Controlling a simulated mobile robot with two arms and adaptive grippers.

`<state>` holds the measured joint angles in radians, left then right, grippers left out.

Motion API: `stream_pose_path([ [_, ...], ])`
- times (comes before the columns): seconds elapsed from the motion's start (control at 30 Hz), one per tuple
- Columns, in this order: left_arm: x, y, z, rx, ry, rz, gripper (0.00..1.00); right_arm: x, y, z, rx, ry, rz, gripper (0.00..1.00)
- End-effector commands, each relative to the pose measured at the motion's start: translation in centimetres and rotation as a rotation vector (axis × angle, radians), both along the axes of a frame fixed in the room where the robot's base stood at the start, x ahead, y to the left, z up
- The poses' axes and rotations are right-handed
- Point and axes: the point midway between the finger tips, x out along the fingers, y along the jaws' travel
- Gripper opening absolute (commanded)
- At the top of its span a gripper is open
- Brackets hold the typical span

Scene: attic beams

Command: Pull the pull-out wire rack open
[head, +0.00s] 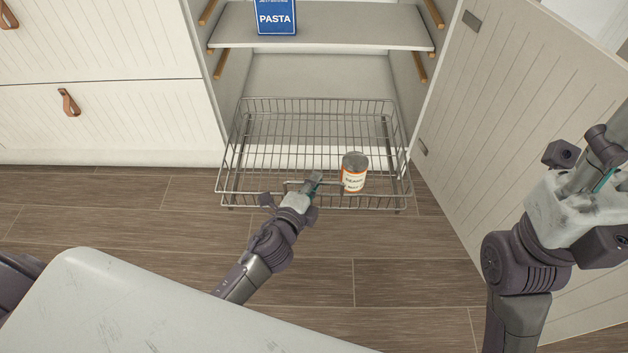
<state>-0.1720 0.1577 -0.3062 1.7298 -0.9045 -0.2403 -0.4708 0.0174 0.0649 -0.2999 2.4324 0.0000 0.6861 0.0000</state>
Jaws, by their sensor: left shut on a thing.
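The pull-out wire rack (285,130) sits low in the open cabinet, and its front part sticks out past the cabinet front over the floor. A can (354,172) with a white and orange label stands upright in the rack near its front edge. My left gripper (313,183) is at the front rim of the rack, left of the can, shut on the rack's front. Its fingertips are small here and partly hidden. My right arm rises at the right side, in front of the open door; its fingertips are out of the picture.
The cabinet door (525,130) stands open on the right. A blue pasta box (276,18) stands on the shelf (340,30) above the rack. Closed drawers (110,120) with leather pulls are on the left. Wooden floor (380,270) lies clear before the rack.

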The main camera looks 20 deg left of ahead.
Motion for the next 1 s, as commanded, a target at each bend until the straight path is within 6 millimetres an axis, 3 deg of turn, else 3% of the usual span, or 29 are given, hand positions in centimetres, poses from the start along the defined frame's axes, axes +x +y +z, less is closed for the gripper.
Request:
stream_pose_path([
  [0.1, 0.0, 0.0, -0.1, 0.0, 0.001, 0.0, 0.0, 0.0, 0.0, 0.0, 0.0, -0.001, 0.0, 0.4],
  [0.2, 0.0, 0.0, -0.1, 0.0, 0.001, 0.0, 0.22, -0.1, 0.0, 0.1, 0.001, -0.004, 0.0, 0.4],
  [0.3, 0.0, 0.0, 0.0, -0.001, 0.001, 0.0, 0.35, -0.1, 0.0, 0.2, 0.001, -0.007, 0.0, 0.4],
  [0.67, -0.6, 0.1, 0.0, -0.001, 0.002, 0.0, 0.35, -0.3, -0.1, 0.4, 0.006, -0.016, 0.0, 0.4],
  [1.0, -7.1, 0.8, 1.1, -0.002, 0.005, 0.002, 0.35, -0.2, -0.1, 0.3, 0.002, -0.011, 0.001, 0.4],
])
